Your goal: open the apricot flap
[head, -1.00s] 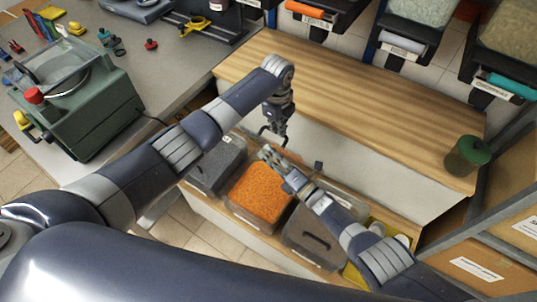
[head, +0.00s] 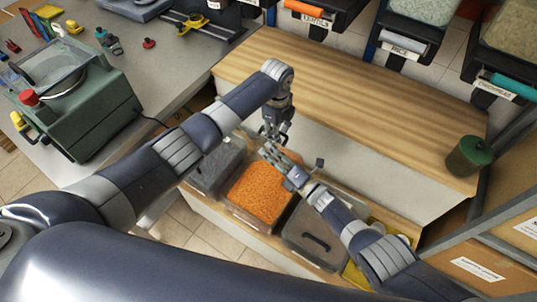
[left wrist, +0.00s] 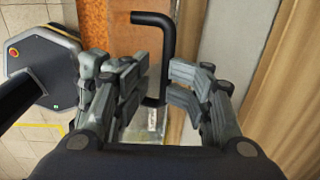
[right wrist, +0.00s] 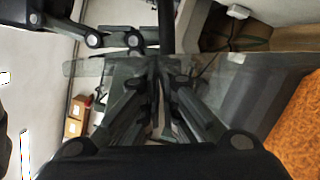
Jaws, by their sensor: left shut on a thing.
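The apricot bin (head: 228,207) holds orange pieces and stands in the low row of bins. Its contents are uncovered in the head view. A clear panel, seemingly the flap (right wrist: 88,68), crosses the right wrist view near the fingertips. A bent black handle (left wrist: 152,19) shows in the left wrist view. My left gripper (head: 270,134) is shut on this handle, above the back of the bin. My right gripper (head: 268,151) is just below it, close to the panel. Its fingertips (right wrist: 156,66) come close together in the right wrist view, but whether they grip the panel is unclear.
A bin with grey contents (head: 212,170) is on the left and a dark-handled lidded bin (head: 307,247) on the right. My arms are close together.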

